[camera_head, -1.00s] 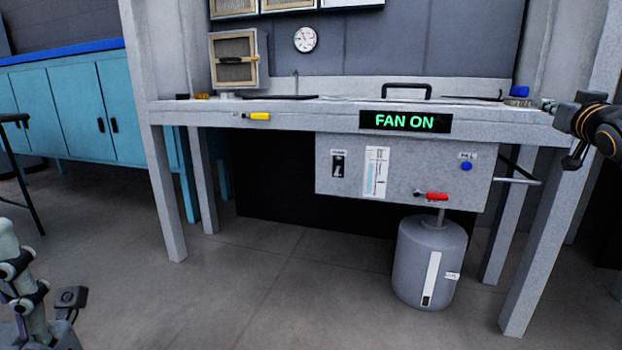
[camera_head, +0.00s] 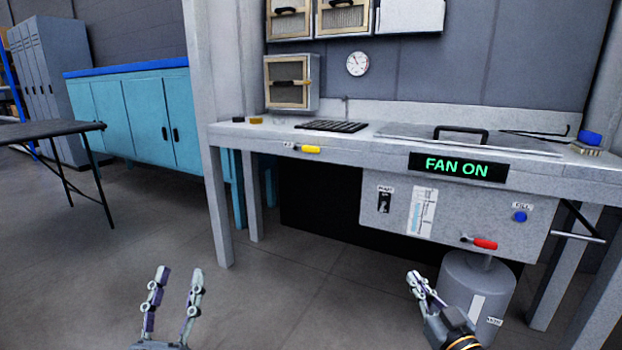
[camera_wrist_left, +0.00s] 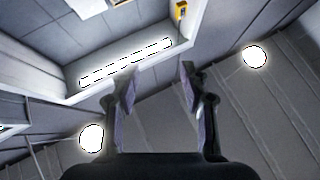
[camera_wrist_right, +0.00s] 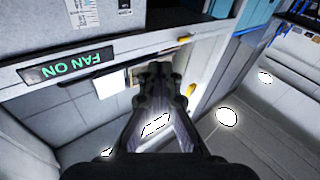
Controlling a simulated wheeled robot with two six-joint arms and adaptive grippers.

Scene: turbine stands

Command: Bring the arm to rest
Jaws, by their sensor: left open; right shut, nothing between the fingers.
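My left gripper (camera_head: 174,292) points up at the bottom left of the head view, its two fingers spread and nothing between them. The left wrist view also shows its fingers apart (camera_wrist_left: 157,85) against the ceiling and lamps. My right gripper (camera_head: 416,276) is at the lower right of the head view, in front of the grey cylinder, with its fingers together and empty. In the right wrist view its fingertips (camera_wrist_right: 160,72) meet. Neither gripper appears to touch the bench.
A grey bench (camera_head: 330,138) carries a lit FAN ON sign (camera_head: 457,167), a red-handled valve (camera_head: 482,243) and a yellow handle (camera_head: 310,149). A grey cylinder (camera_head: 482,285) stands under it. A dark table (camera_head: 45,131) and teal cabinets (camera_head: 140,115) are at left. Floor between is clear.

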